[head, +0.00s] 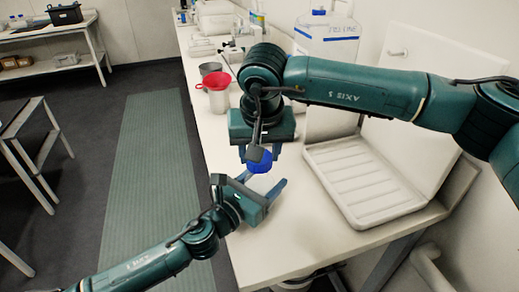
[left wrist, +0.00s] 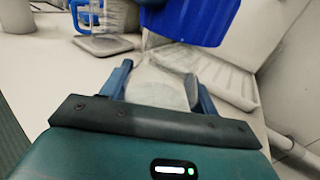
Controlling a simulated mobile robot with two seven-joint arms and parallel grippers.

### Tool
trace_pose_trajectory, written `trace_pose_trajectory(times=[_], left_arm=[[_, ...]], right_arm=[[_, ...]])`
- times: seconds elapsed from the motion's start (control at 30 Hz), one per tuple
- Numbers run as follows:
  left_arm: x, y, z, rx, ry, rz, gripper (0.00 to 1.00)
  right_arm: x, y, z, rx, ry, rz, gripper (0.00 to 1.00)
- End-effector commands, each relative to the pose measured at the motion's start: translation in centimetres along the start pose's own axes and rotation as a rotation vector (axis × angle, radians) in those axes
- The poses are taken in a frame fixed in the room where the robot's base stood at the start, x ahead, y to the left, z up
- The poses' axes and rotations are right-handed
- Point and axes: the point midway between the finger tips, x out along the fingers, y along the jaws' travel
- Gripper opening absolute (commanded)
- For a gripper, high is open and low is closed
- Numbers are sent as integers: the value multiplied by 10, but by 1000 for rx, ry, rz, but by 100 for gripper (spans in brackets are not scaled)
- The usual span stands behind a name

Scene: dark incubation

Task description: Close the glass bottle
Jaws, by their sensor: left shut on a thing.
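A clear glass bottle (left wrist: 160,86) is between the fingers of my left gripper (left wrist: 160,90), which is shut on it. In the left wrist view the cap (left wrist: 190,20) is large at the top, above the bottle. I cannot tell whether cap and bottle touch.
The white bench (head: 290,220) has free room around the grippers. A ridged white tray (head: 365,185) is at the right. A beaker with a red funnel (head: 216,92) and a grey cup (head: 210,70) stand behind at the left. A large blue-capped container (head: 327,40) stands by the wall.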

Motion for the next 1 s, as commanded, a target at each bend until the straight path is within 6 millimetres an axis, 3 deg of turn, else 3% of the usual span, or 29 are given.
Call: trace_pose_trajectory(times=[0.43,0.47,0.57,0.77,1.0], left_arm=[[0,0,0,1,0,1,19],[0,0,0,1,0,1,0],[0,0,0,1,0,1,0],[0,0,0,2,0,1,0],[0,0,0,2,0,1,0]], right_arm=[[9,0,2,0,1,0,26],[9,0,2,0,1,0,26],[9,0,2,27,0,8,26],[9,-3,2,348,-2,100,26],[10,-5,0,952,-1,269,26]])
